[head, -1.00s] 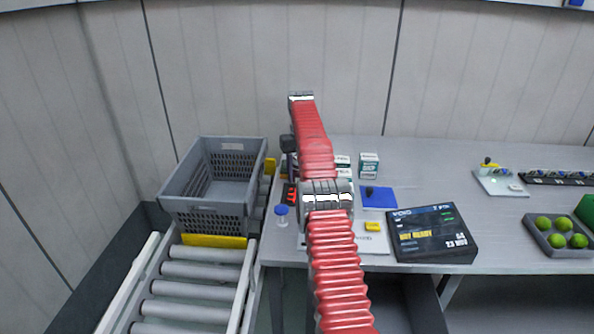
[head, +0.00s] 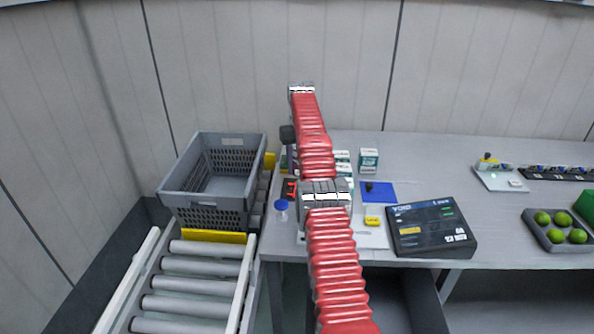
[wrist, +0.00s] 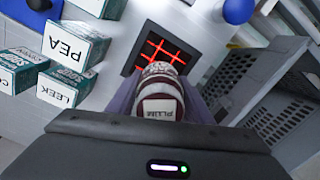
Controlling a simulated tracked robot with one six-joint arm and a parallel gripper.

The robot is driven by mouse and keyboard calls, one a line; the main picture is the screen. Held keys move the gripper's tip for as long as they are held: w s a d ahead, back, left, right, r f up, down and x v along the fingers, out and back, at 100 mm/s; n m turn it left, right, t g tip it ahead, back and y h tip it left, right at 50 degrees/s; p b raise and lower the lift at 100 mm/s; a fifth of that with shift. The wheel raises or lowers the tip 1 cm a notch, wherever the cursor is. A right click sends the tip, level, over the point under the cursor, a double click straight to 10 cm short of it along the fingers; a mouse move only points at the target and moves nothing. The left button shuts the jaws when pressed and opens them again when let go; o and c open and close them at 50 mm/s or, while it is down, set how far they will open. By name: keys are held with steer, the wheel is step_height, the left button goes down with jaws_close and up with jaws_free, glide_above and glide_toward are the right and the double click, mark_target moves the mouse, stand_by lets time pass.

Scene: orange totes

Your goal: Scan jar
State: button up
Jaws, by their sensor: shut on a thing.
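A jar labelled PLUM (wrist: 160,103), with a dark red and white label, is held between the two fingers of my gripper (wrist: 158,92). In the wrist view it hangs just in front of a black scanner with a glowing red grid (wrist: 157,50). I cannot tell the gap between them. In the head view the scanner's red window (head: 290,187) shows left of my arm; my arm hides the gripper and the jar. A dark display panel (head: 432,228) lies on the bench to the right, its text too blurred to read.
A grey crate (head: 182,190) stands on the roller conveyor at left. Boxes labelled PEA (wrist: 72,46) and LEEK (wrist: 62,88) stand near the scanner. A blue pad (head: 380,193) and green-ball tray (head: 545,243) lie to the right.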

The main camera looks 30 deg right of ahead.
steer(key=shift+s+a+r, duration=0.1)
steer(key=shift+s+r, duration=0.1)
steer(key=shift+r, duration=0.85)
steer(key=shift+c, duration=0.7)
